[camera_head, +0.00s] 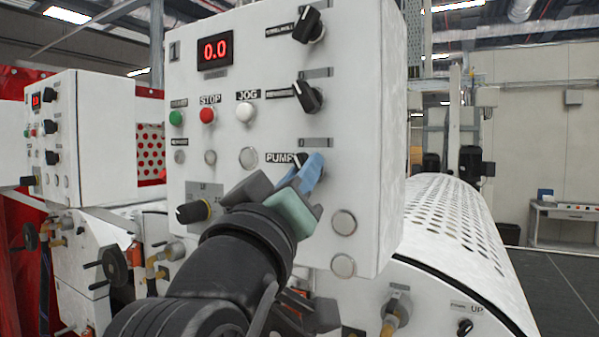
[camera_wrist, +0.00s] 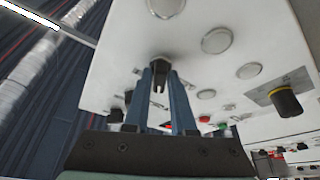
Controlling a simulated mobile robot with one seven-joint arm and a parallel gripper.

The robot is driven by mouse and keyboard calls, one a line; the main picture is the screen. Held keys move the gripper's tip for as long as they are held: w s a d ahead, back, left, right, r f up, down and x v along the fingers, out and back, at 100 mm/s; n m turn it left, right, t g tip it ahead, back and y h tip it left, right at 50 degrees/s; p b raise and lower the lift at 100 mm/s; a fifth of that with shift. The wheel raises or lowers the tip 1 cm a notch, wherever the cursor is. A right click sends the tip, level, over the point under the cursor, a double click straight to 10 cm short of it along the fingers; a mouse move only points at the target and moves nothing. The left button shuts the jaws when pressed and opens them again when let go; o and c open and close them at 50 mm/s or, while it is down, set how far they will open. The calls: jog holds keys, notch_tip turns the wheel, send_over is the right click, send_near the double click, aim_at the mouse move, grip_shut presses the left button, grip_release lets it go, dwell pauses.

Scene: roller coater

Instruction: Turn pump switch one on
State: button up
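The pump switch (camera_head: 300,158) is a black rotary knob beside the PUMP label on the white control panel marked 1 (camera_head: 215,110). My gripper (camera_head: 309,170) is at this knob, coming from below in the head view. Its blue fingers partly cover the knob there. In the wrist view the knob (camera_wrist: 159,72) sits between the two fingers of my gripper (camera_wrist: 162,75), one on each side.
Two more black knobs (camera_head: 308,25) (camera_head: 308,97) sit above on the same panel. Green (camera_head: 176,118), red STOP (camera_head: 207,115) and white JOG (camera_head: 245,112) buttons are at the left. A yellow-based knob (camera_head: 193,212) is near my wrist. A perforated roller (camera_head: 455,225) lies to the right.

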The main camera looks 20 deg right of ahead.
grip_shut()
jog(key=shift+f+m+b, duration=0.15)
jog(key=shift+m+b, duration=0.35)
jog(key=shift+b, duration=0.1)
jog(key=shift+w+a+m+g+h+b, duration=0.1)
jog(key=shift+m+g+h+b, duration=1.2)
jog(key=shift+m, duration=1.4)
jog(key=shift+m+g+h+b, duration=0.55)
jog(key=shift+m+g+b, duration=0.35)
jog(key=shift+m+b, duration=1.35)
jog(key=shift+w+a+m+g+h+b, duration=0.1)
jog(key=shift+m+g+h+b, duration=0.95)
jog(key=shift+m, duration=2.1)
jog(key=shift+m+g, duration=0.25)
jog(key=shift+m, duration=0.05)
jog(key=o, duration=0.5)
grip_release()
